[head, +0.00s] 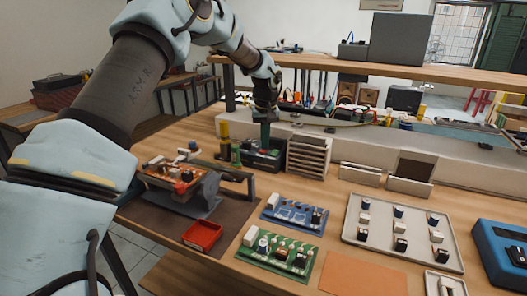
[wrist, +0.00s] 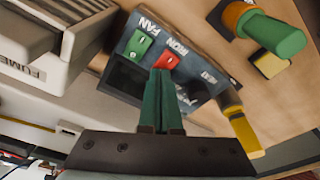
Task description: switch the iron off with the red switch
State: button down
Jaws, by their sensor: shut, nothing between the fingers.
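A dark switch box (wrist: 190,62) shows in the wrist view with labels FAN and IRON. The red switch (wrist: 167,60) sits beside the word IRON, and a green switch (wrist: 140,45) sits beside FAN. My gripper (wrist: 160,73) has its green fingers shut and empty, with the tips just below the red switch in the picture. I cannot tell whether they touch it. In the head view my gripper (head: 265,143) points down over the dark box (head: 262,160); the switches there are hidden or too small to see.
A yellow-handled tool (wrist: 240,125) and a green-capped handle (wrist: 272,32) stand close beside the box. A FUME-labelled unit (wrist: 40,60) lies on its other side.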

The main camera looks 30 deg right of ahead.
notch_tip(320, 180, up, 7)
jog(key=p, duration=0.4)
jog(key=shift+p, duration=0.4)
dwell(0.5)
jog(key=s+a+r+n, duration=0.1)
jog(key=a+r, duration=0.1)
jog(key=a, duration=1.1)
jog(key=s+a+r, duration=0.1)
jog(key=s+a, duration=0.1)
jog(key=a, duration=1.1)
jog(key=s+a+f+n, duration=0.1)
jog(key=s+a+n, duration=0.1)
jog(key=s+a, duration=1.3)
jog(key=a, duration=0.3)
jog(key=shift+a, duration=0.35)
